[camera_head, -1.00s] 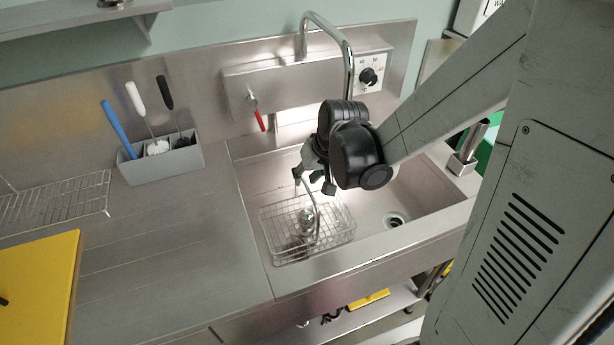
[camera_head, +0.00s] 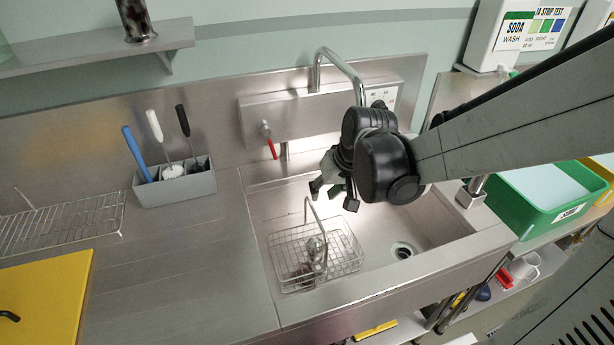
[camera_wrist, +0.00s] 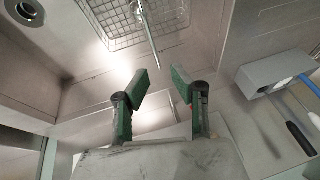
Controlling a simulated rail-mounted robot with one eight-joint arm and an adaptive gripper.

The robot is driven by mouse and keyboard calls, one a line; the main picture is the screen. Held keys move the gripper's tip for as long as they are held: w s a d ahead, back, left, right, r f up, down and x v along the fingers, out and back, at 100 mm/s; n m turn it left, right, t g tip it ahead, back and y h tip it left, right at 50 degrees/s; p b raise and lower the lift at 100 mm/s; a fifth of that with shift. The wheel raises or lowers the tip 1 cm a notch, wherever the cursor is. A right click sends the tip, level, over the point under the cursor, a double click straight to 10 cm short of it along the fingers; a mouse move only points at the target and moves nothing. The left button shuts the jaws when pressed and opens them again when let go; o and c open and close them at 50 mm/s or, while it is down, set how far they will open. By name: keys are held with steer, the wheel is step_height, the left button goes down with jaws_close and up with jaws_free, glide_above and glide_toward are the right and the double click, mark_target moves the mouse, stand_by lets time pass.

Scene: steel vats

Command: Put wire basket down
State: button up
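The wire basket (camera_head: 345,262) sits in the left part of the steel sink, with its tall handle (camera_head: 313,214) standing up. A shiny metal object (camera_head: 314,247) is inside it. In the wrist view the basket (camera_wrist: 103,40) is at the top, and its handle (camera_wrist: 146,25) points toward my gripper. My gripper (camera_head: 332,190) is above the back of the sink, behind and above the basket. In the wrist view my gripper (camera_wrist: 154,88) is open, with its green-padded fingers apart and nothing between them. The handle's end is clear of the fingers.
The faucet (camera_head: 345,66) arches over the sink close to my arm. The drain (camera_head: 403,250) is right of the basket. A grey brush holder (camera_head: 178,188) stands left of the sink, beside bare counter. A green bin (camera_head: 535,205) stands at the right.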

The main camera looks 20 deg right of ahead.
steer(key=s+r+t+h, duration=0.2)
steer(key=s+r+t, duration=0.1)
steer(key=s+r, duration=0.8)
steer(key=shift+s+a+r+n, duration=0.15)
steer(key=shift+s+r+n, duration=0.15)
steer(key=shift+s, duration=1.1)
step_height(320, 180, down, 4)
steer(key=b, duration=0.3)
steer(key=shift+r, duration=0.25)
